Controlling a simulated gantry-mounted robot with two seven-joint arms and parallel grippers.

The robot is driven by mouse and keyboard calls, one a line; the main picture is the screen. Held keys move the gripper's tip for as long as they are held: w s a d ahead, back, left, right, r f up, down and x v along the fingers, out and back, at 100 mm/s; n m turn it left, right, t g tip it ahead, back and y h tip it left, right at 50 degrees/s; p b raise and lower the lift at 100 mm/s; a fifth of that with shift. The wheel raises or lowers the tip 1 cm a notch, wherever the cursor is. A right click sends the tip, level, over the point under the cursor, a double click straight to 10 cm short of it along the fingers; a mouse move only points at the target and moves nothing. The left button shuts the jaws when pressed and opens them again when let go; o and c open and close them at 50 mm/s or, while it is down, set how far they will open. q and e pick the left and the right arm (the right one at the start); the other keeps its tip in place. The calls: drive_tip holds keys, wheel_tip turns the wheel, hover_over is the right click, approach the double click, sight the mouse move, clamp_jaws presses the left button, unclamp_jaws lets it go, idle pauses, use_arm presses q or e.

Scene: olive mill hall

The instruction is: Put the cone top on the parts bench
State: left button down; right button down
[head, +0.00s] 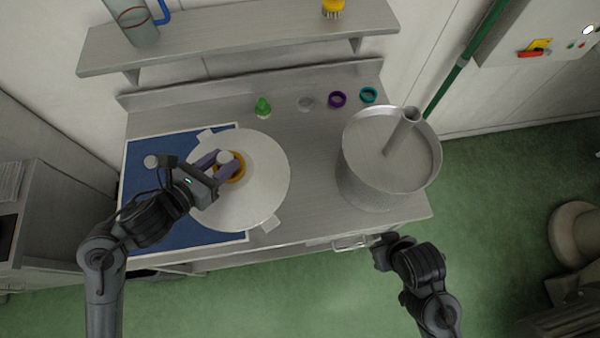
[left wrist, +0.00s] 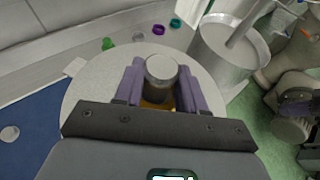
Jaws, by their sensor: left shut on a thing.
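The cone top (head: 262,180) is a wide pale grey disc with tabs at its rim, an orange ring and a round knob at its middle. My left gripper (head: 222,162) is shut on this knob; in the left wrist view the knob (left wrist: 160,70) sits between the purple fingers. The disc covers part of the blue mat (head: 150,180) on the steel parts bench (head: 310,215). I cannot tell whether it touches the mat or hangs just above. My right gripper (head: 382,246) is by the bench's front edge, its fingers unclear.
A big steel drum (head: 375,180) with an upright pipe stands at the bench's right. A shelf (head: 230,45) hangs above.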

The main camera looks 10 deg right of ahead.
sight(274, 158)
use_arm(q)
drive_tip(key=w+d+f+m+g+h+b, duration=0.1)
drive_tip(key=d+f+b, duration=0.1)
drive_tip(key=b, duration=0.3)
drive_tip(key=w+d+f+m+g+h+b, duration=0.1)
drive_tip(key=d+f+b, duration=0.2)
drive_tip(key=d+b, duration=0.1)
drive_tip(key=w+d+f+m+b, duration=0.1)
drive_tip(key=d+f+b, duration=0.2)
drive_tip(key=b, duration=0.2)
drive_tip(key=shift+w+d+f+g+h+b, duration=0.25)
drive_tip(key=shift+w+d+g+h+b, duration=0.1)
drive_tip(key=shift+w+g+h+b, duration=0.05)
drive_tip(key=w+d+f+m+b, duration=0.1)
drive_tip(key=f+b, duration=0.6)
drive_tip(key=f, duration=0.2)
drive_tip(key=w+d+f+m+g+h+b, duration=0.1)
drive_tip(key=d+f+b, duration=0.1)
drive_tip(key=f+b, duration=0.6)
wheel_tip(274, 158, down, 3)
drive_tip(key=shift+w+d+r+g, duration=0.15)
drive_tip(key=shift+w+r+g, duration=0.05)
drive_tip(key=shift+w+g, duration=0.1)
drive_tip(key=shift+f+b, duration=0.1)
drive_tip(key=shift+b, duration=0.25)
